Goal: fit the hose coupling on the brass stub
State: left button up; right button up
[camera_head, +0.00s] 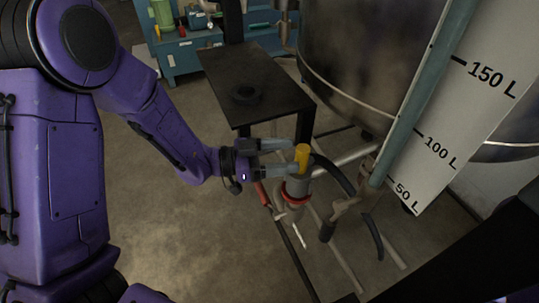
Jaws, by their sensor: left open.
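A yellow, brass-coloured upright piece (302,153), which looks like the brass stub, stands above a grey cylindrical fitting (297,186) with a red ring. My left gripper (293,158) is open, reaching in from the left. Its two grey fingers lie by the yellow piece, one on the far side and one on the near side; I cannot tell whether they touch it. A black hose (347,181) curves from behind the yellow piece down to the right. I cannot clearly make out the hose coupling. My right gripper is not in view.
A large metal tank (355,55) and a litre scale board (455,105) are close on the right. Pipes (345,160) run beside the fitting. The floor (190,235) at left is clear.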

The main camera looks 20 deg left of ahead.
pick_arm(q)
jog(key=v, duration=0.6)
jog(key=shift+s+a, duration=0.15)
jog(key=w+a+f+n+t+y, duration=0.2)
jog(key=w+a+n+t+y, duration=0.35)
jog(key=n+y, duration=0.2)
jog(key=s+a+f+n+g+y+p, duration=0.1)
jog(key=a+f+n+y+p, duration=0.1)
jog(key=f+n+y, duration=0.25)
jog(key=s+a+f+n+g+y+p, duration=0.1)
jog(key=s+a+f+n+y, duration=0.1)
jog(key=f+n+y, duration=0.3)
jog(key=s+f+g+p, duration=0.1)
jog(key=s+f+g, duration=0.2)
jog(key=s, duration=0.5)
jog(key=s+a+f+n+g+y+p, duration=0.1)
jog(key=s+f+g+p, duration=0.1)
jog(key=s+f, duration=0.4)
jog(key=s+f+g+y+p, duration=0.1)
jog(key=s+f+g, duration=0.3)
jog(key=s, duration=0.6)
jog(key=shift+a+f+n+p, duration=0.15)
jog(key=shift+f+n+p, duration=0.3)
jog(key=shift+f, duration=0.25)
